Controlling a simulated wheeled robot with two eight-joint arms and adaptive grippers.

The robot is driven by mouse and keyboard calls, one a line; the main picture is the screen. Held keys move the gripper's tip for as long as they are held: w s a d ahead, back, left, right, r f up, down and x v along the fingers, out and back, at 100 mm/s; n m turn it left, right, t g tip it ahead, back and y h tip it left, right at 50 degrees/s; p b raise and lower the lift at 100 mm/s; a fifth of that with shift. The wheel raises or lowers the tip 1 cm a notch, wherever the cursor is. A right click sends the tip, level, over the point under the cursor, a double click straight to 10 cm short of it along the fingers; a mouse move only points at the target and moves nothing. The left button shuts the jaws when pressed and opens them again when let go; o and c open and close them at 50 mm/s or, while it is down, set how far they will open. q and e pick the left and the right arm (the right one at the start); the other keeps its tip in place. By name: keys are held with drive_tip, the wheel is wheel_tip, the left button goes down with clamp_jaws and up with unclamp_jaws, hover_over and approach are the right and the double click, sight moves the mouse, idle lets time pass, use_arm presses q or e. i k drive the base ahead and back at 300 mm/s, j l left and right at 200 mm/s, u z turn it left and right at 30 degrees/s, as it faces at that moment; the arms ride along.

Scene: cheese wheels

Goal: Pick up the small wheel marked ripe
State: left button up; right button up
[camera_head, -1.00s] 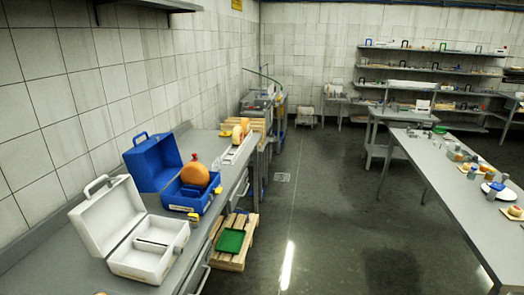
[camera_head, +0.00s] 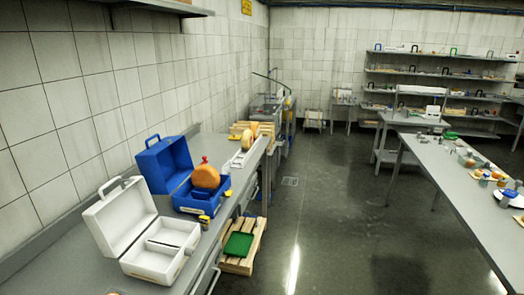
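An orange cheese wheel (camera_head: 206,176) with a red top stands in the open blue case (camera_head: 187,201) on the left counter. A yellowish wheel (camera_head: 248,138) stands upright farther back by a white rack (camera_head: 242,156). Small orange and pale pieces (camera_head: 470,163) lie on the right table, too small to identify. I cannot read a ripe mark on any of them. A sliver of something orange (camera_head: 113,293) shows at the bottom left edge. Neither of my grippers is in view.
An open white case (camera_head: 150,268) stands on the near left counter (camera_head: 70,270). A wooden pallet with a green tray (camera_head: 238,245) sits low beside the counter. The long right table (camera_head: 465,225) and back shelves (camera_head: 440,73) hold several items. The floor (camera_head: 330,215) between is clear.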

sight(204, 176)
drive_tip(key=i+l, duration=0.1)
drive_tip(key=i, duration=0.35)
drive_tip(key=i+l, duration=0.1)
drive_tip(key=i, duration=0.4)
drive_tip(key=i+l+u, duration=0.1)
drive_tip(key=i, duration=0.35)
drive_tip(key=i+l, duration=0.15)
drive_tip(key=i, duration=0.3)
